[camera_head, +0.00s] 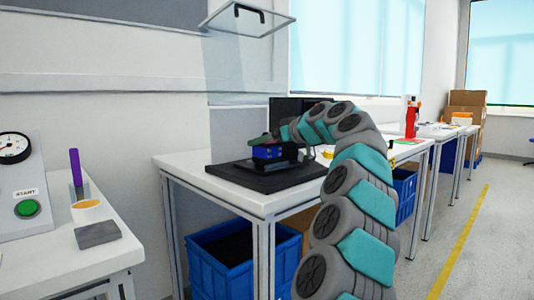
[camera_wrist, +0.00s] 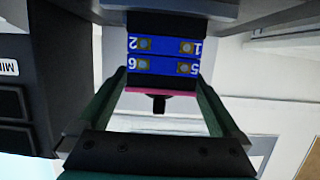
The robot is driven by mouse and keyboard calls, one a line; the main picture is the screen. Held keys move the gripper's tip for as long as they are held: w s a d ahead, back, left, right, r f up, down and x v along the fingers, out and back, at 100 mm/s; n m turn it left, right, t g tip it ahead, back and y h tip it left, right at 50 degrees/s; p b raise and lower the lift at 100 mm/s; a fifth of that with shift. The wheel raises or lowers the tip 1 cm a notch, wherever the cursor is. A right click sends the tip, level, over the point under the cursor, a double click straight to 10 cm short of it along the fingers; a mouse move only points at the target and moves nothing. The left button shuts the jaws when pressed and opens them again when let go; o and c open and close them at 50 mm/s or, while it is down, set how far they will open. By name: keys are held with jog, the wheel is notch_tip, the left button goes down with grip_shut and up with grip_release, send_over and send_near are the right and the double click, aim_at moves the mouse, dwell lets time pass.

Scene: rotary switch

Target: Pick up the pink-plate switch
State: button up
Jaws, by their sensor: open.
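The switch has a blue body (camera_wrist: 163,57) marked 1, 2, 5 and 6, with a pink plate (camera_wrist: 160,91) along its lower edge in the wrist view and a black knob (camera_wrist: 159,104) sticking out from the plate. My gripper (camera_wrist: 160,84) is open, with one green finger on each side of the pink plate end. I cannot tell whether either finger touches it. In the head view the blue body (camera_head: 267,152) sits in a black fixture on a black base (camera_head: 265,177), and my gripper (camera_head: 264,139) is just above it, partly hidden by my arm.
The base rests on a white table (camera_head: 180,160), with a clear panel (camera_head: 237,75) behind. A blue bin (camera_head: 225,262) stands below. At left, another table holds a green-button box (camera_head: 25,195), a purple-handled item (camera_head: 75,165) and a grey block (camera_head: 97,234).

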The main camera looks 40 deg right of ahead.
jog(key=shift+c, duration=0.2)
grip_shut()
dwell(0.5)
jog(key=shift+r, duration=0.1)
